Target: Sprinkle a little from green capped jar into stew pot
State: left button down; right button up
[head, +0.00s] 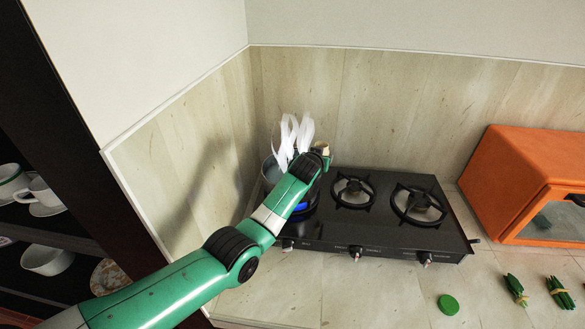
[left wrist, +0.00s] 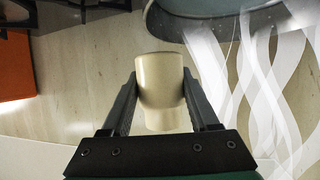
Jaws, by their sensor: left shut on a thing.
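My left gripper (left wrist: 164,101) is shut on a cream jar (left wrist: 160,85), with one finger on each side of it. The jar's cream end also shows past my gripper in the head view (head: 323,148). No cap shows on the jar, and I cannot tell how far it is tilted. The stew pot (head: 270,170) stands on the left burner, mostly hidden behind my left arm; part of it shows at the upper right of the left wrist view (left wrist: 215,28). White steam (head: 291,138) rises there. A round green cap (head: 447,304) lies on the counter. My right gripper is out of view.
The black stove (head: 375,218) has two bare burners to the right of the pot, and a blue flame (head: 300,207) under the pot. An orange oven (head: 530,180) and green bundles (head: 558,292) are at the right. A dish shelf (head: 60,230) stands at the left.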

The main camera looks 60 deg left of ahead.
aim_at(323, 143)
pick_arm(q)
jog(key=shift+r+p, duration=2.1)
jog(key=shift+r, duration=0.5)
jog(key=shift+f, duration=0.1)
